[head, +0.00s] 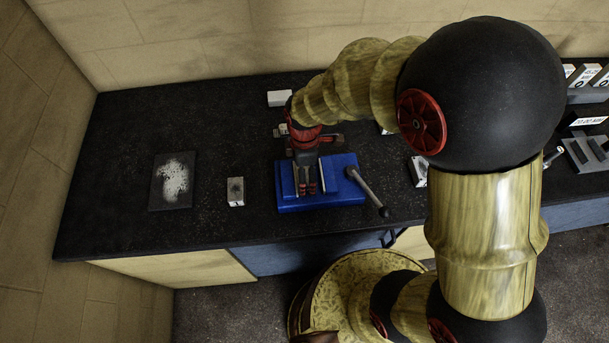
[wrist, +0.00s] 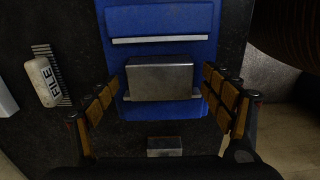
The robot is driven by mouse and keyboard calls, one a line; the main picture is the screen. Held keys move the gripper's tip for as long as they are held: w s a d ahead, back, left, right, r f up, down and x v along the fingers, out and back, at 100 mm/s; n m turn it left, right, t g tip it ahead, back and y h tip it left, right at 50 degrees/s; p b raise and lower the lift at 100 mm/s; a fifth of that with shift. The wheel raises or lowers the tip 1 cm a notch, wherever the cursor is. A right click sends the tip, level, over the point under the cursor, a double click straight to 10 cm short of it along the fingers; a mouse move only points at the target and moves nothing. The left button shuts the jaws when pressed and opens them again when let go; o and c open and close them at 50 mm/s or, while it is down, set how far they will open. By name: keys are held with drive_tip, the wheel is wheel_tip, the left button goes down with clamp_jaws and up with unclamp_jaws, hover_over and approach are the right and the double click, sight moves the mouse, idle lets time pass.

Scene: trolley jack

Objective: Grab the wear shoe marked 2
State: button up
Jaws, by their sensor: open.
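No number 2 is readable on any part in either view, so I cannot tell which piece is the wear shoe marked 2. My gripper (head: 312,190) is over the blue jack (head: 345,198) on the dark bench. In the wrist view my gripper (wrist: 162,95) has its fingers spread wide, on either side of a grey metal block (wrist: 160,78) on the blue jack (wrist: 160,20). I cannot tell whether the fingers touch anything. A smaller grey block (wrist: 164,146) lies below it in that view. A grey block (head: 236,191) stands left of the jack.
A dark plate with white speckles (head: 173,181) lies at the left. A label reading FILE (wrist: 47,82) shows in the wrist view. A lever (head: 368,190) sticks out from the jack. A white block (head: 280,98) lies behind. Bench room is clear at the far left.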

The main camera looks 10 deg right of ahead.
drive_tip(key=shift+f, duration=0.5)
drive_tip(key=shift+c, duration=0.5)
drive_tip(key=c, duration=2)
drive_tip(key=shift+r, duration=0.1)
clamp_jaws()
